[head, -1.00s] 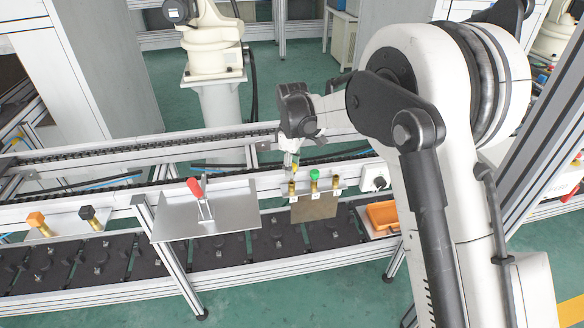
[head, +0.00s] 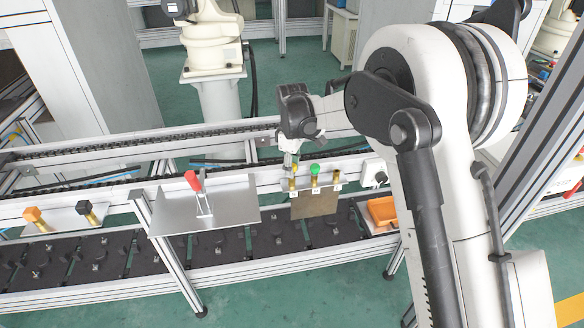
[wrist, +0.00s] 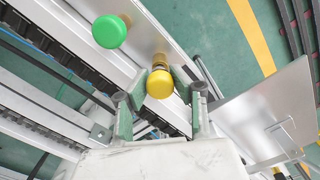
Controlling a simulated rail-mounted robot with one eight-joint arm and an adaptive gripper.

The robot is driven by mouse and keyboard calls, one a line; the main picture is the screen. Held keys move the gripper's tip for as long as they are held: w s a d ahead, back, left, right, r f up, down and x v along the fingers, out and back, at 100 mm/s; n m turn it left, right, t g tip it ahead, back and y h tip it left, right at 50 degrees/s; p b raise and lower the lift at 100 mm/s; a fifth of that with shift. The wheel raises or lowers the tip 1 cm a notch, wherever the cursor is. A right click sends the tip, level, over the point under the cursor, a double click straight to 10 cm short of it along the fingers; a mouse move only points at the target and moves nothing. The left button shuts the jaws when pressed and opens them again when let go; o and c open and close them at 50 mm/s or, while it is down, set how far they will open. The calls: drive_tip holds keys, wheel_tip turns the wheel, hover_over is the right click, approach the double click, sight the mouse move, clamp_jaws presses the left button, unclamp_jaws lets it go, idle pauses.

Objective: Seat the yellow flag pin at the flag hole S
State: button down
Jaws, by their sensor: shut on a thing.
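The yellow flag pin (wrist: 160,84) shows its round yellow head between the two fingers of my gripper (wrist: 160,96) in the wrist view. In the head view my gripper (head: 291,158) is shut on it at the left end of a row of brass sleeves. The left brass sleeve (head: 292,185) is directly below the yellow pin. Brass also shows just behind the yellow head in the wrist view. How deep the pin sits is hidden, and the small labels are too small to read.
A green-headed pin (head: 314,169) stands in the middle sleeve, close to the right of my gripper. The right sleeve (head: 337,178) has no coloured head. A metal plate with a red-handled clamp (head: 191,180) is at left, and an orange bin (head: 382,210) is at right.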

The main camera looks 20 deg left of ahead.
drive_tip(key=shift+f+b, duration=0.4)
drive_tip(key=shift+f, duration=0.2)
drive_tip(key=c, duration=1.4)
unclamp_jaws()
drive_tip(key=shift+c, duration=0.2)
wheel_tip(320, 180, up, 12)
